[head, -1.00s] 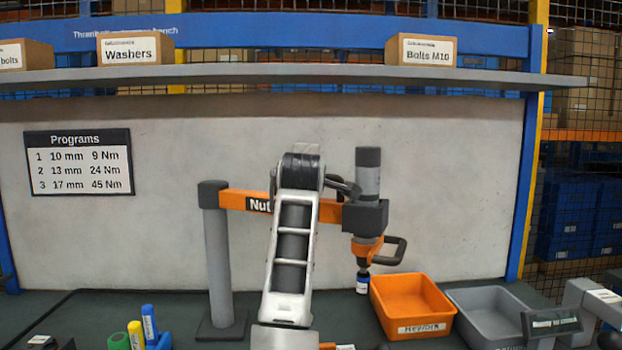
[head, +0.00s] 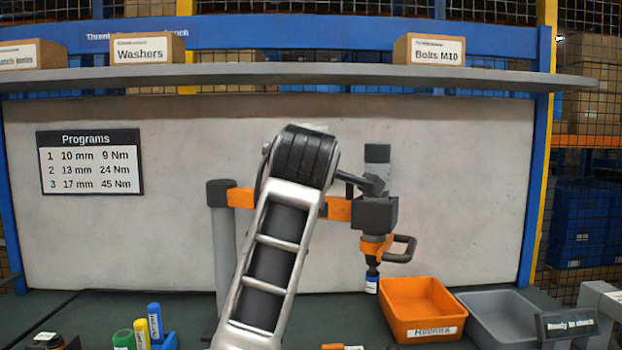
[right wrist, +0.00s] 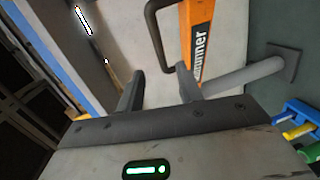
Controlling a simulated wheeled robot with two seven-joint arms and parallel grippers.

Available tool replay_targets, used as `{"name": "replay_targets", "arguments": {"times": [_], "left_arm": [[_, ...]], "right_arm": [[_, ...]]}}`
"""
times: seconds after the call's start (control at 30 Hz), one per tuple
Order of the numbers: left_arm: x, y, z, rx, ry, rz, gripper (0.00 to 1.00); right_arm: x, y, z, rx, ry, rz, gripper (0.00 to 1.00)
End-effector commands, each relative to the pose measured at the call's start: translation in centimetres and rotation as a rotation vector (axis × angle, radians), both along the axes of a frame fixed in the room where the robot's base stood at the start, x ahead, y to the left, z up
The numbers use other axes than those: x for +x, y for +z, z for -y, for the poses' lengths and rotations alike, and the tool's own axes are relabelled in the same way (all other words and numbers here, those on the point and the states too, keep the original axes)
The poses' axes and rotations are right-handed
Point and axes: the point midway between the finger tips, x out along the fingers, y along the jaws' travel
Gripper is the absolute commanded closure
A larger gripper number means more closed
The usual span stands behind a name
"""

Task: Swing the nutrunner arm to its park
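The nutrunner hangs by its dark tool head (head: 376,214) from an orange arm (head: 338,208) on a grey post (head: 222,260). The orange arm extends right from the post, and a blue-banded socket (head: 371,284) points down. A black loop handle (head: 405,248) is on the tool. My right arm crosses in front, hiding the orange arm's middle and its label. In the right wrist view my right gripper (right wrist: 158,85) is open. A black loop handle (right wrist: 153,35) reaches close to its right finger; contact is unclear. The orange arm (right wrist: 200,40) is just beyond. My left gripper is out of view.
An orange rework bin (head: 420,310) and a grey bin (head: 500,318) stand right of the tool. A small display (head: 568,325) is at far right. Markers (head: 154,323) stand front left. A shelf (head: 300,76) with boxes runs above; a programs board (head: 90,162) hangs left.

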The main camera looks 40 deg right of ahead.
Motion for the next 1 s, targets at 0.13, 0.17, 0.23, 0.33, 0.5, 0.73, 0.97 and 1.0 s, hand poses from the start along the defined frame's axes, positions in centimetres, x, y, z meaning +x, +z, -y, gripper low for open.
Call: {"name": "replay_targets", "arguments": {"times": [0.13,0.17,0.23,0.33,0.5,0.73,0.97,1.0], "left_arm": [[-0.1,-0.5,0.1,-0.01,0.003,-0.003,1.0],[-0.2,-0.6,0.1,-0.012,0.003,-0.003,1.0],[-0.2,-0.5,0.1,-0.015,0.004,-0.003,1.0],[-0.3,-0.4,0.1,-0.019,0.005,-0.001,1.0],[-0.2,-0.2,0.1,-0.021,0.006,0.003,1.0],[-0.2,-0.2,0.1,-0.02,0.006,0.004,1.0],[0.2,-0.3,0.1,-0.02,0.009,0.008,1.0],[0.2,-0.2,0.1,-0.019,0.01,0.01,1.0]], "right_arm": [[-1.9,0.4,-1.5,-0.001,-0.002,0.001,0.64],[-2.2,0.5,-1.7,-0.001,-0.003,0.002,0.64],[-2.7,0.6,-2.1,-0.001,-0.002,0.002,0.64],[-3.0,0.7,-2.4,-0.001,-0.001,0.001,0.64],[-3.1,0.8,-2.5,0.0,-0.002,0.0,0.64],[-3.1,0.8,-2.5,0.0,-0.002,0.0,0.64],[-3.1,0.8,-2.5,0.0,-0.002,0.0,0.64],[-3.1,0.9,-2.5,0.0,-0.002,0.0,0.64]]}}
